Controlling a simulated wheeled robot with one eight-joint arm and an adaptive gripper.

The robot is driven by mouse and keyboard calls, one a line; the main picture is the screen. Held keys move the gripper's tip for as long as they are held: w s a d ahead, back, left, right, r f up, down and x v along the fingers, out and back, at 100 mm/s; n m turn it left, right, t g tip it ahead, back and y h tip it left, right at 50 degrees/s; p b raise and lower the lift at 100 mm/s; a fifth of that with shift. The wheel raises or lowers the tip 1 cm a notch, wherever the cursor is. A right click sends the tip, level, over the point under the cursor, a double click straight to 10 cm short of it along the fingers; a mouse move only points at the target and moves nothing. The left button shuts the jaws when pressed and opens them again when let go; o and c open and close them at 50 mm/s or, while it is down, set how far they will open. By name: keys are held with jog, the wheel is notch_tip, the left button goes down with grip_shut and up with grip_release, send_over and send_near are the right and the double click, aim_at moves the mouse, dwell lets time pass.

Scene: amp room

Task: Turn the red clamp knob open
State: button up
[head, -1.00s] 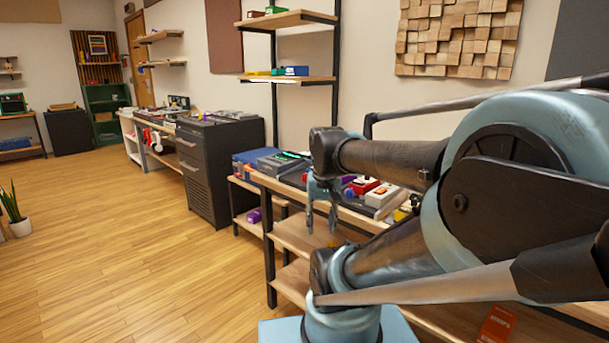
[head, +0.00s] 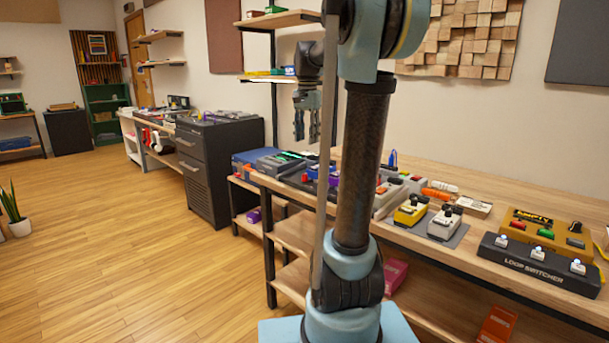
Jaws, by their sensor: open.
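My gripper (head: 307,122) hangs pointing down, with its two fingers apart and nothing between them. It is in the upper middle of the head view, in the air in front of the wall shelf and above the left end of the wooden bench (head: 471,241). I cannot make out a red clamp knob for certain. Small red parts show on the bench behind my arm, and a red and white item (head: 152,139) hangs at the far bench, too small to tell. My upright arm hides part of the wooden bench.
Several pedals crowd the wooden bench, among them a yellow pedal (head: 410,210), a white pedal (head: 444,224) and a black loop switcher (head: 540,264). A dark drawer cabinet (head: 208,176) stands beyond. The wood floor (head: 130,250) at left is clear.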

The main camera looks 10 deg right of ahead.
jog(key=r+m, duration=0.1)
jog(key=r, duration=0.1)
send_over(306, 176)
jog(key=w, duration=0.1)
jog(key=f, duration=1.7)
jog(key=shift+a+f, duration=0.2)
jog(key=shift+f, duration=0.2)
jog(key=shift+c, duration=0.5)
grip_shut()
